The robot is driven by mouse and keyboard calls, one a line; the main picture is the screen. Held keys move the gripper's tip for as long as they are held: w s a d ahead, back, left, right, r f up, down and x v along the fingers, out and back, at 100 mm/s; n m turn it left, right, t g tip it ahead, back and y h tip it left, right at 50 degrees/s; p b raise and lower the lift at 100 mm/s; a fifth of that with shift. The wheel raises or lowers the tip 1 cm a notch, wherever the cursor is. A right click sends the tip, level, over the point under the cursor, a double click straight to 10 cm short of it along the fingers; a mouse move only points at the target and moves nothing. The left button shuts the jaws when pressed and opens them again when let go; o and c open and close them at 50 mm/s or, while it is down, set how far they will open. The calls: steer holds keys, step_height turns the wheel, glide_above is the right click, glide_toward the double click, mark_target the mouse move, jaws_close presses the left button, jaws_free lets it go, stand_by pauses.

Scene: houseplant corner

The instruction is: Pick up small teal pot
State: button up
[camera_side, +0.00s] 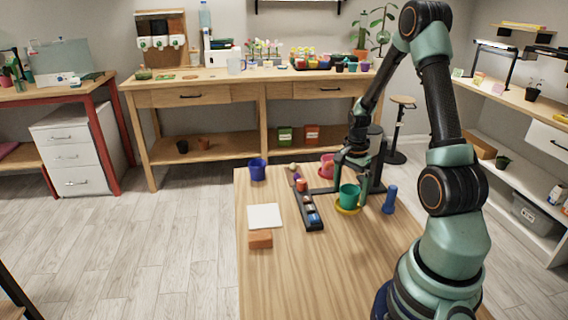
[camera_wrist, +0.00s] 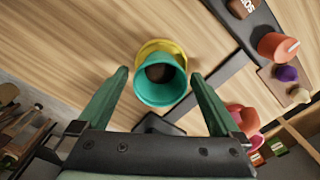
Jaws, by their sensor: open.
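The small teal pot (camera_side: 349,195) stands on a yellow saucer (camera_side: 346,209) on the wooden table, in front of my gripper in the side view. In the wrist view the teal pot (camera_wrist: 160,80) shows from above with dark contents or a dark inside, and the yellow saucer (camera_wrist: 163,44) shows past its rim. My gripper (camera_wrist: 158,88) is open, with one green finger on each side of the pot in the picture. I cannot tell whether the fingers are level with the pot or above it. In the side view my gripper (camera_side: 352,163) is just above and behind the pot.
A pink pot (camera_side: 327,166) is behind, and a blue cylinder (camera_side: 390,199) stands to the right. The front of the table is clear.

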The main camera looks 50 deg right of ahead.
steer(key=c, duration=1.3)
